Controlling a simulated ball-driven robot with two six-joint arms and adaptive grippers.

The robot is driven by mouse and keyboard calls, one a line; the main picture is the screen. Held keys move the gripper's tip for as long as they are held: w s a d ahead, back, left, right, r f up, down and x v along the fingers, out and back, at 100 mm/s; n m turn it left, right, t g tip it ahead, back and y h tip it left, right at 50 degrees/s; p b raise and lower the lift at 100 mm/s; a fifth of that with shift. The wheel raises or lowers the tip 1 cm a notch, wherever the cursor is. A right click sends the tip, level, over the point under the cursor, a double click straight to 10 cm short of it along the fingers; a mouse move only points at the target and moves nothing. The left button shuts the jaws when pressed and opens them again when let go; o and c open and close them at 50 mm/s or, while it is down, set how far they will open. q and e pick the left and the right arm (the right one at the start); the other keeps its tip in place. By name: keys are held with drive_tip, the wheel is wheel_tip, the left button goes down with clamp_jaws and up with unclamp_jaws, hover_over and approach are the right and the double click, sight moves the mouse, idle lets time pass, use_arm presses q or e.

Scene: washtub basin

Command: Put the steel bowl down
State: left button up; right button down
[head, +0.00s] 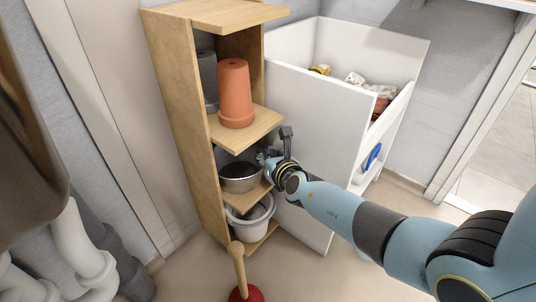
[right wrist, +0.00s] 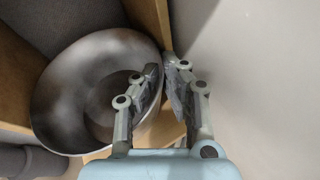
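The steel bowl (head: 240,178) is at the middle level of the wooden shelf unit, over the shelf board (head: 248,195). Its underside looks very close to the board; I cannot tell whether it touches. In the right wrist view the bowl (right wrist: 85,90) fills the left side, and its inside looks empty. My right gripper (head: 268,158) is at the bowl's right rim. In the wrist view its fingers (right wrist: 167,78) are close together, one inside the rim and one outside, shut on the rim. My left gripper is not in view.
A terracotta pot stack (head: 235,95) stands on the shelf above. A pale bucket (head: 252,218) stands below. A plunger (head: 240,275) is on the floor in front. The white washtub cabinet (head: 315,120) adjoins the shelf's right side, close to my right arm.

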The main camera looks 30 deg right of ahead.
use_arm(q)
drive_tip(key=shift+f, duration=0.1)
use_arm(e)
drive_tip(key=shift+f, duration=0.1)
drive_tip(key=c, duration=1.8)
unclamp_jaws()
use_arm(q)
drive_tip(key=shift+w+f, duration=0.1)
use_arm(e)
drive_tip(key=shift+o, duration=0.2)
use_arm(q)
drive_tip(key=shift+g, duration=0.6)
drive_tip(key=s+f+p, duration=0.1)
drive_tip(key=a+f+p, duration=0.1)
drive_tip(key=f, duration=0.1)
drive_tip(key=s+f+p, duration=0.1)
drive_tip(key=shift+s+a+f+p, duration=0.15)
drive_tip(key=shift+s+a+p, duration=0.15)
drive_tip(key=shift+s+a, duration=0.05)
use_arm(e)
drive_tip(key=v, duration=1.2)
drive_tip(key=shift+d, duration=0.15)
